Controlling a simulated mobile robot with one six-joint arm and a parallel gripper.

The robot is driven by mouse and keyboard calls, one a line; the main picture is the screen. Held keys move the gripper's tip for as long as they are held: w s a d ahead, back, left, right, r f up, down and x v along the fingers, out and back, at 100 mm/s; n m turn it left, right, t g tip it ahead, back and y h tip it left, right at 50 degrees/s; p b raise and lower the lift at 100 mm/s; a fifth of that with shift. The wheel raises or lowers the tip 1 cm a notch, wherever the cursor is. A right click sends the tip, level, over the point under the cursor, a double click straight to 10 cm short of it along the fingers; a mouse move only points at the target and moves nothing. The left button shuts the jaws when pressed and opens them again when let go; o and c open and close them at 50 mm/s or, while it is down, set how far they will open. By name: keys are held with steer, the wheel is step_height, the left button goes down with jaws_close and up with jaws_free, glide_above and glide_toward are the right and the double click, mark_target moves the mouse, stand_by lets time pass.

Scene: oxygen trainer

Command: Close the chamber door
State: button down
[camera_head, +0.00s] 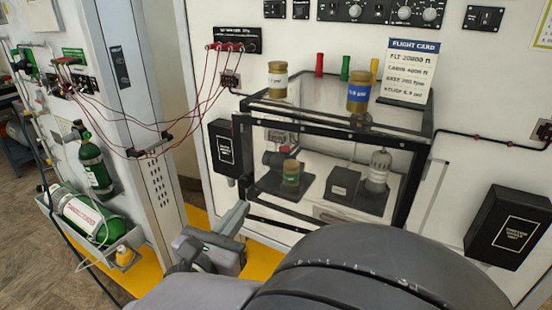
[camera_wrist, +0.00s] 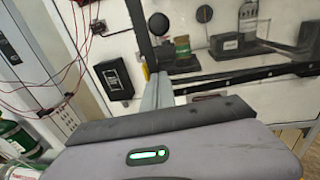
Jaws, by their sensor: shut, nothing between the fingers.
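The chamber (camera_head: 318,126) is a clear box with a black frame on the white wall panel. Its front, with a black-edged clear door (camera_head: 330,133), faces me. I cannot tell how far the door stands from the frame. Black frame bars also cross the wrist view (camera_wrist: 240,75). My gripper (camera_head: 238,212) is shut and empty, in front of the chamber's lower left corner in the head view. In the wrist view its fingers (camera_wrist: 158,85) reach up beside the corner where the black bars meet. Whether they touch the frame is unclear. My arm hides the area below the chamber.
Jars (camera_head: 277,80) and (camera_head: 359,92) stand on the chamber top, and a green-labelled jar (camera_head: 291,173) stands inside. A flight card (camera_head: 408,72) stands behind. Black boxes (camera_head: 230,149) and (camera_head: 508,228) flank the chamber. Red wires (camera_head: 195,105) and green cylinders (camera_head: 92,160) are at left.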

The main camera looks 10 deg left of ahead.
mark_target(247, 198)
steer(key=shift+r, duration=0.1)
stand_by(0.3)
steer(key=w+h+p, duration=0.1)
steer(key=w+m+h+p, duration=0.1)
steer(key=p, duration=0.1)
steer(key=w+m+g+h+p, duration=0.1)
steer(key=w, duration=0.1)
steer(key=shift+d+r, duration=0.3)
steer(key=shift+r, duration=0.05)
steer(key=shift+w+f+m+g+h+p, duration=0.15)
steer(key=shift+w+m+g+h+p, duration=0.2)
steer(key=shift+p, duration=0.2)
steer(key=shift+s+f+h, duration=0.1)
steer(key=shift+f+h, duration=0.05)
steer(key=shift+h, duration=0.1)
steer(key=shift+d, duration=0.1)
